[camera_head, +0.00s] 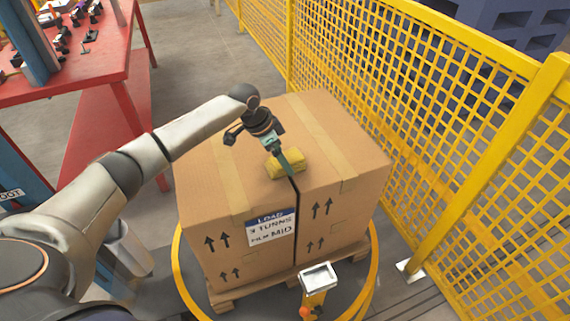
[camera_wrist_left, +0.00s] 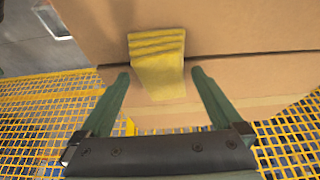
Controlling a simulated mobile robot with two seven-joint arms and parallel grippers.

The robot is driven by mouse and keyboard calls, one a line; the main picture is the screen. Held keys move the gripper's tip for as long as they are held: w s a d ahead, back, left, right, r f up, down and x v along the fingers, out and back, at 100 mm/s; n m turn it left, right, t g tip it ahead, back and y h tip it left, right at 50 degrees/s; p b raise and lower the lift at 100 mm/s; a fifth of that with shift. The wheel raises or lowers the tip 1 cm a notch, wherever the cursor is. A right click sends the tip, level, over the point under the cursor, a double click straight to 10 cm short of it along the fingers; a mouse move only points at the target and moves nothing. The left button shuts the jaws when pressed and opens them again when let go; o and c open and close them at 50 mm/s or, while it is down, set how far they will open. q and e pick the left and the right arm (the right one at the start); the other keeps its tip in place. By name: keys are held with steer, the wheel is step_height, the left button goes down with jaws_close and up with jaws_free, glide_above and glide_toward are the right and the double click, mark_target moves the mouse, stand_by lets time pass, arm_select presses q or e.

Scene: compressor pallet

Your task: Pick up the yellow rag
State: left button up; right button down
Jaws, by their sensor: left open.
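The yellow rag (camera_head: 286,164) lies folded on top of the cardboard boxes (camera_head: 225,177), near the seam between them. In the left wrist view the rag (camera_wrist_left: 157,62) shows ahead of the fingertips, with one part hanging or reaching toward the gripper. My left gripper (camera_head: 283,160) is right at the rag in the head view and partly in front of it. In the left wrist view my left gripper (camera_wrist_left: 160,76) is open, with one green finger on each side of the rag's lower part. I cannot tell whether the fingers touch it. My right gripper is in neither view.
The boxes stand on a wooden pallet (camera_head: 222,305) inside a yellow ring. A yellow mesh fence (camera_head: 420,130) runs close along the right. A red workbench (camera_head: 100,75) with several tools stands at the upper left.

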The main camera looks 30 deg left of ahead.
arm_select(q)
steer(key=shift+w+d+f, duration=0.1)
steer(key=shift+w+f, duration=0.05)
steer(key=shift+f, duration=0.3)
steer(key=shift+f, duration=0.25)
stand_by(0.4)
steer(key=c, duration=1.4)
step_height(320, 180, up, 4)
steer(key=shift+r, duration=0.15)
steer(key=s+d+r+p, duration=0.1)
steer(key=s+d+r, duration=0.1)
steer(key=s+r, duration=0.2)
steer(key=s+d+r+p, duration=0.1)
steer(key=s+d+r, duration=0.1)
steer(key=s+r, duration=0.3)
steer(key=s, duration=0.4)
steer(key=shift+s+d+r, duration=0.15)
steer(key=shift+d, duration=0.1)
